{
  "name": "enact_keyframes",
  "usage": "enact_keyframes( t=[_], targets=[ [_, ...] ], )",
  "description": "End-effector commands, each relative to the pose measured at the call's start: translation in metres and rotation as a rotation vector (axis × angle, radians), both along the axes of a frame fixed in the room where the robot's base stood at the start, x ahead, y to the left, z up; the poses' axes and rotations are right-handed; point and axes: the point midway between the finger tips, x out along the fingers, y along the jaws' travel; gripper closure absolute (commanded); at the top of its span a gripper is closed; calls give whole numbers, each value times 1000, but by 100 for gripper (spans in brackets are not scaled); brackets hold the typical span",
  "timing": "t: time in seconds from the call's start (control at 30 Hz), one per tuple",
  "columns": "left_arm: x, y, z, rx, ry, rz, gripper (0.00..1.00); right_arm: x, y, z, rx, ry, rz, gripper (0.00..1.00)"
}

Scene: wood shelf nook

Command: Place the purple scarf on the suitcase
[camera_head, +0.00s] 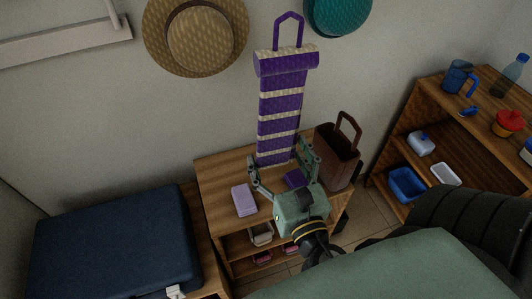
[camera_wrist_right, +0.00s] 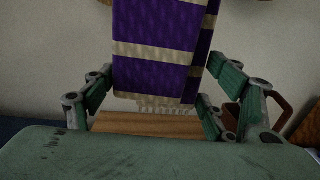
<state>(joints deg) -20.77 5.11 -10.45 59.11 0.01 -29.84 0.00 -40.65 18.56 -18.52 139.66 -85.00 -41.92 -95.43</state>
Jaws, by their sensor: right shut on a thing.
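The purple scarf (camera_head: 279,105), with cream stripes, hangs down the wall from a purple loop. Its lower end, with a cream fringe, reaches the wooden shelf top. The suitcase (camera_head: 115,240) is dark blue and closed, lying flat at the lower left with a bare top. My left gripper is not in view.
Hats (camera_head: 200,40) hang above. A second shelf (camera_head: 440,85) with a blue mug (camera_head: 459,77) stands at right.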

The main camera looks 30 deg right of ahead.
Motion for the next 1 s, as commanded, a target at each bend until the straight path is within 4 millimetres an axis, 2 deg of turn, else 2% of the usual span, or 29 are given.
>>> enact_keyframes(
  t=[0.03,0.2,0.33,0.5,0.67,0.87,1.0],
  targets=[
    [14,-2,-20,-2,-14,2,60,-2,-11,-30,4,0,-47,51],
    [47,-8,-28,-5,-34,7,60,-10,-44,-77,3,9,-184,51],
    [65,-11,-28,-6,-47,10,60,-18,-65,-104,0,21,-269,51],
    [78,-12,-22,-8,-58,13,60,-27,-81,-123,-2,33,-337,51],
    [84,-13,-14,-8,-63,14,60,-23,-83,-131,-5,36,-358,51],
    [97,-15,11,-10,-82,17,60,14,-63,-156,-3,34,-356,51],
    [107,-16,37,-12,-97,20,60,41,-48,-176,-3,36,-357,51]
  ],
)
